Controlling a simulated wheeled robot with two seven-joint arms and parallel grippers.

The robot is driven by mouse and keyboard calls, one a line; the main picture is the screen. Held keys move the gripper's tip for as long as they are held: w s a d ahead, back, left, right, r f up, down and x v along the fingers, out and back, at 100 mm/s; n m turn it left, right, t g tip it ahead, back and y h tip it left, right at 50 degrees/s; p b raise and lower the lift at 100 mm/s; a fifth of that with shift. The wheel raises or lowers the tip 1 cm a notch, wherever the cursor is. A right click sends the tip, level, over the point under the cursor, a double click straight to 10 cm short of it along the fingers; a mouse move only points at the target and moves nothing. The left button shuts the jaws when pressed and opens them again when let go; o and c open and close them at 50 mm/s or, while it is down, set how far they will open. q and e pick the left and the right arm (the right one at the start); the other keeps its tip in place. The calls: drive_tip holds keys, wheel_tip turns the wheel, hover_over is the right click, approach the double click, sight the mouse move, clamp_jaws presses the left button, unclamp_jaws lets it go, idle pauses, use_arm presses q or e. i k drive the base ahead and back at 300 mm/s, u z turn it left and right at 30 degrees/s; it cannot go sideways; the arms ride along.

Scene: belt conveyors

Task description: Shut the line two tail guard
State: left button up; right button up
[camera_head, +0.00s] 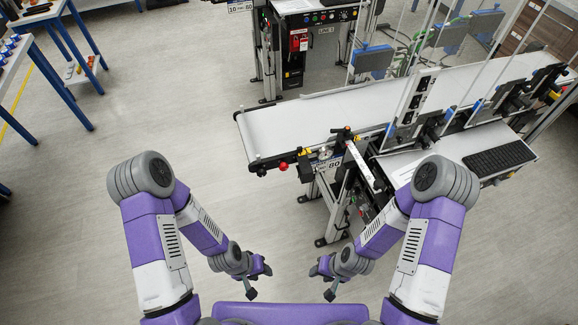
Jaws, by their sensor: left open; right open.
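A white belt conveyor (310,122) runs from the middle of the head view up to the right. Its near left end shows a roller edge and a red knob (283,166). A pale bar (362,163) is tilted beside the conveyor's near side, above its leg frame. I cannot tell which part is the line two tail guard, or whether it is open or shut. My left gripper (251,293) is open and empty, low in front of my body. My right gripper (330,294) is open and empty to its right. Both are well apart from the conveyor.
A control box (308,14) with buttons stands behind the conveyor. Blue-legged benches (50,82) stand at the upper left. The floor (75,200) at the left is clear.

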sight(305, 170)
drive_tip(key=u, duration=3.2)
drive_tip(key=k, duration=1.4)
drive_tip(key=z, duration=2.05)
